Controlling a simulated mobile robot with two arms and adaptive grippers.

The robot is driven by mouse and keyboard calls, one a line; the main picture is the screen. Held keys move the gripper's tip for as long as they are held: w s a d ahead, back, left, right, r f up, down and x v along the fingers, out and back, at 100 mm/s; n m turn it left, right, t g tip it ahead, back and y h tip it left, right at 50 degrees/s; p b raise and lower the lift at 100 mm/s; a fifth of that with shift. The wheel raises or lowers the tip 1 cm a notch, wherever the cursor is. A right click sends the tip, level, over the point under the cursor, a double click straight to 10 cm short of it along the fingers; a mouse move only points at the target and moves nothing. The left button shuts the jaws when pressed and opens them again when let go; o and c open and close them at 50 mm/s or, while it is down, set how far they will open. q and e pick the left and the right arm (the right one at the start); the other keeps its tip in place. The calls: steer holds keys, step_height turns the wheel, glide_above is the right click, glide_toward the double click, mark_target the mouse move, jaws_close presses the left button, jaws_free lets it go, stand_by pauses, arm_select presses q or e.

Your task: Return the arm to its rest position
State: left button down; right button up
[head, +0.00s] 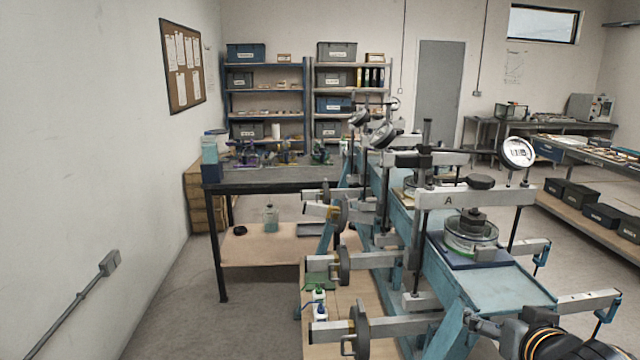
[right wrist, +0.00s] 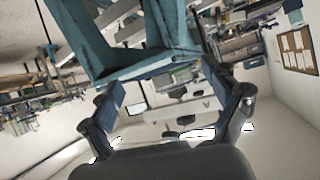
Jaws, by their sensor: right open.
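My right arm comes in at the bottom right of the head view, and its gripper (head: 488,330) is beside the near end of the blue lever frame (head: 500,288), close to its legs. In the right wrist view the right gripper (right wrist: 168,100) has its two fingers spread apart with nothing between them. That view is tilted, and blue frame legs (right wrist: 140,62) show just beyond the fingers. My left gripper is in neither view. Whether the right gripper touches the frame cannot be told.
The lever frames carry grey beams, dial gauges (head: 518,152) and hanging weight discs (head: 360,325) on the left. A dark workbench (head: 270,180) stands behind at the left. A bench with black bins (head: 580,198) stands at the right.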

steer(key=s+a+f+n+g+y, duration=0.1)
steer(key=s+a+f+g, duration=0.15)
steer(key=f, duration=0.35)
steer(key=s+a+f+n+g, duration=0.1)
steer(key=s+f, duration=0.2)
steer(key=f, duration=0.4)
steer(key=s+a+f+n+g+y, duration=0.1)
steer(key=s+a+f+g, duration=0.15)
steer(key=s+f, duration=0.6)
steer(key=s+a+f+n+g, duration=0.2)
steer(key=s+f+g, duration=0.1)
steer(key=s+f, duration=0.5)
steer(key=s+f+g, duration=0.1)
steer(key=s+f, duration=0.1)
steer(key=f, duration=1.1)
steer(key=s+f, duration=0.2)
steer(key=f, duration=1.2)
steer(key=s+d+f+g, duration=0.1)
steer(key=s+d+f, duration=0.1)
steer(key=s+f, duration=1.4)
steer(key=shift+d+b, duration=0.25)
steer(key=shift+b, duration=0.15)
steer(key=shift+s, duration=0.1)
steer(key=shift+d+r, duration=0.1)
